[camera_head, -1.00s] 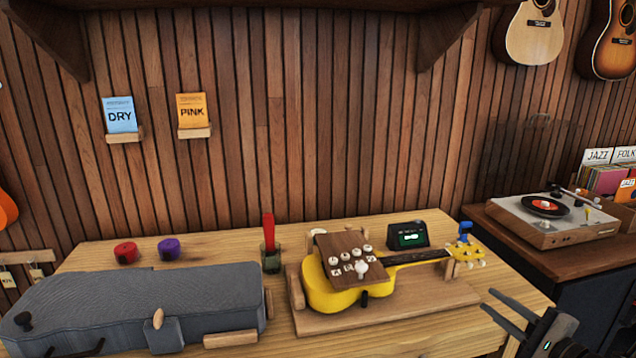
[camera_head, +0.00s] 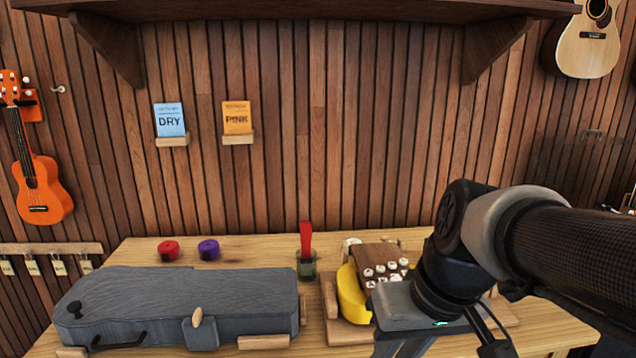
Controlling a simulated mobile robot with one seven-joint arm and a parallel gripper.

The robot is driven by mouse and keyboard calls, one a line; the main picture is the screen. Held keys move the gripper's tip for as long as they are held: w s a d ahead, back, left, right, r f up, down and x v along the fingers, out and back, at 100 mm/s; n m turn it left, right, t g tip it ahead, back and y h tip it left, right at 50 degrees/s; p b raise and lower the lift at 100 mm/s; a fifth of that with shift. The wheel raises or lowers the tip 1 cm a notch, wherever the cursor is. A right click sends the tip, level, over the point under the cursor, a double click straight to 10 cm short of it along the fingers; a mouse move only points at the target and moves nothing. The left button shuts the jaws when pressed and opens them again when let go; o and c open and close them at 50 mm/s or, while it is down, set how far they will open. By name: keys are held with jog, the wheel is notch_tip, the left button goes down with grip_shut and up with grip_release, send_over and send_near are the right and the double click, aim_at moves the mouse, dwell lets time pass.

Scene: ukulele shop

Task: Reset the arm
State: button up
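My arm reaches in from the right, and my gripper (camera_head: 425,335) hangs at the lower edge in front of the workbench. Its fingertips are cut off by the frame, so its opening cannot be told. Nothing held shows. Behind it, the yellow ukulele (camera_head: 352,296) lies in a wooden cradle (camera_head: 330,306) with a brown board (camera_head: 374,256) bearing white knobs on top. My arm hides the ukulele's neck and head and the small dark device.
A grey instrument case (camera_head: 190,293) lies on the bench (camera_head: 140,250) at left. A red roll (camera_head: 168,250), a purple roll (camera_head: 208,249) and a glass jar with a red item (camera_head: 306,250) stand behind. A shelf (camera_head: 300,10) overhangs above. An orange ukulele (camera_head: 42,190) hangs at left.

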jog(key=s+d+r+m+t+h+p, duration=0.1)
jog(key=r+p, duration=0.8)
jog(key=r, duration=0.1)
jog(key=s+d+r+t+h+p, duration=0.1)
jog(key=d+r+p, duration=0.1)
jog(key=r+p, duration=0.7)
jog(key=shift+s+r+m+t+p, duration=0.3)
jog(key=shift+r+m, duration=0.1)
jog(key=shift+r, duration=0.5)
jog(key=shift+a, duration=0.15)
